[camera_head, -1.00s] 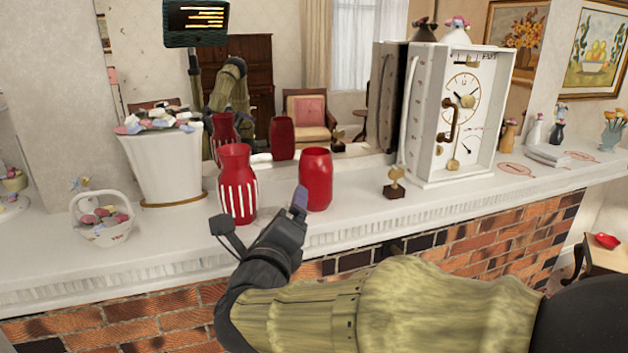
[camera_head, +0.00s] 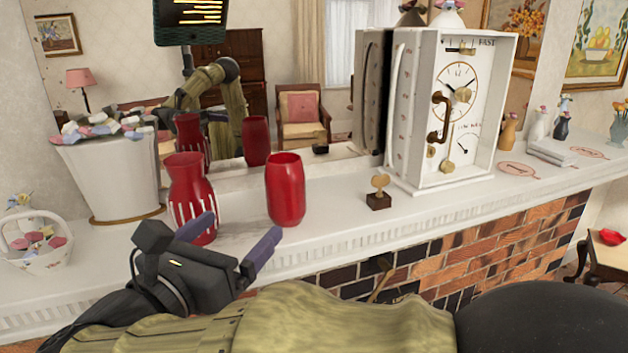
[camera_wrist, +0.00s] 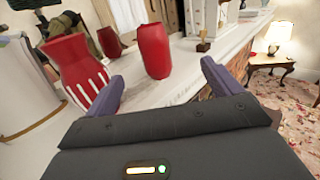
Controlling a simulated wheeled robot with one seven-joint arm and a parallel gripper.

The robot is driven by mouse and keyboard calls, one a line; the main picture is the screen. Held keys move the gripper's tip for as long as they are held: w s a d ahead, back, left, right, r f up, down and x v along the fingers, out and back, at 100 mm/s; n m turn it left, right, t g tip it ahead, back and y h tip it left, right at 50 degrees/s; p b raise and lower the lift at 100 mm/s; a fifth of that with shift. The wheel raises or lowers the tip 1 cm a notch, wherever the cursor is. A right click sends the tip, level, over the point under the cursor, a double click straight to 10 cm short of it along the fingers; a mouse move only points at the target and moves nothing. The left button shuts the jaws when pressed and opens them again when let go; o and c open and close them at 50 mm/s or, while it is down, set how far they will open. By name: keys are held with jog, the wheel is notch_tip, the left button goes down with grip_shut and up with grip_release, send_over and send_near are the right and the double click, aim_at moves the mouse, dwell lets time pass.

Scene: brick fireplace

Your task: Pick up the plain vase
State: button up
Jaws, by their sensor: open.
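The plain vase (camera_head: 285,190) is solid red and stands upright on the white mantel, right of a red vase with white stripes (camera_head: 188,198). In the wrist view the plain vase (camera_wrist: 154,51) is ahead, roughly between the two fingers, and the striped vase (camera_wrist: 75,70) is at the left. My gripper (camera_head: 235,238) is open and empty at the mantel's front edge, in front of both vases and touching neither as far as I can tell. Its fingers (camera_wrist: 162,82) point toward the plain vase. The striped vase is partly hidden behind a finger in the head view.
A white planter (camera_head: 110,180) and a basket (camera_head: 38,250) stand at the left. A small wooden ornament (camera_head: 379,194) and a large white clock (camera_head: 450,110) stand right of the plain vase. A mirror behind reflects the vases. The mantel (camera_head: 335,212) is clear between vase and ornament.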

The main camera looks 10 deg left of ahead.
aim_at(277, 191)
jog(key=shift+w+a+f+m+h, duration=0.3)
jog(key=shift+a+f+m, duration=0.15)
jog(key=shift+a, duration=0.15)
jog(key=p+x, duration=0.5)
jog(key=x, duration=0.7)
jog(key=shift+a+f, duration=0.15)
jog(key=shift+w+f, duration=0.1)
jog(key=shift+w, duration=0.1)
